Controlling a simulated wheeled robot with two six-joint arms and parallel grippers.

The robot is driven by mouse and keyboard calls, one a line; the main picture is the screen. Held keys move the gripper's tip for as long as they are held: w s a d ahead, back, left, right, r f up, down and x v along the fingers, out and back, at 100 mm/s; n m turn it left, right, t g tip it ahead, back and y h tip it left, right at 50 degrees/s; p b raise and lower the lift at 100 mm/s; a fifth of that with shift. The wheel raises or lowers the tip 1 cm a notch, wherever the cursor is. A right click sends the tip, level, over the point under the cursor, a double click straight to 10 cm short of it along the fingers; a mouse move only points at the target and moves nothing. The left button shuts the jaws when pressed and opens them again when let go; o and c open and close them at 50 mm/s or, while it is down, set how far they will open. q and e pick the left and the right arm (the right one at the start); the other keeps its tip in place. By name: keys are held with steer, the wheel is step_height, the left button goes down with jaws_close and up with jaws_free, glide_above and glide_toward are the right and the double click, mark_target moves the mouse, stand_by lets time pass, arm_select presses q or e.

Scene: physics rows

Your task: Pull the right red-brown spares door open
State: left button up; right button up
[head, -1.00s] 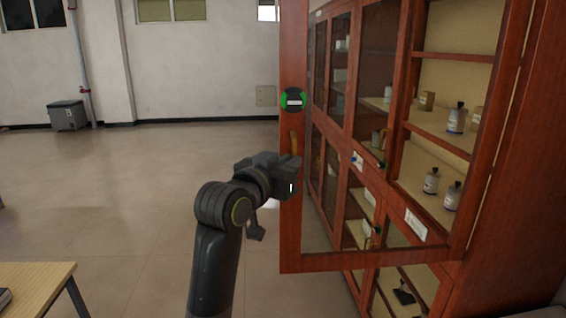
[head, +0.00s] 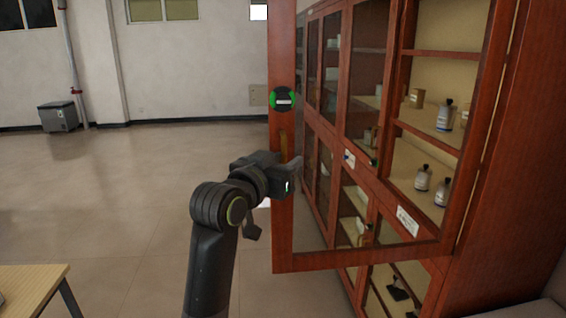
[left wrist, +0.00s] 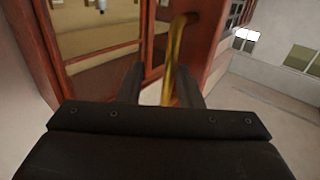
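The red-brown spares door (head: 360,258) stands swung open from the cabinet, its free edge toward the left in the head view. A round black and green sign (head: 283,99) is on its edge stile. Its brass handle (head: 283,148) sits below the sign, and it also shows in the left wrist view (left wrist: 175,55). My left gripper (head: 290,175) is at the door's stile by the lower end of the handle. In the left wrist view its fingers (left wrist: 160,88) are apart, with the handle between them, close to the right finger. My right gripper is out of view.
The red-brown cabinet (head: 468,190) holds bottles (head: 445,115) on its shelves behind the door. A wooden table (head: 35,285) is at the lower left. A grey bin (head: 57,117) stands by the far wall. The floor left of the door is clear.

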arm_select(q)
steer(key=b+v, duration=0.4)
steer(key=v, duration=1.3)
steer(key=shift+a, duration=0.2)
steer(key=shift+s, duration=0.15)
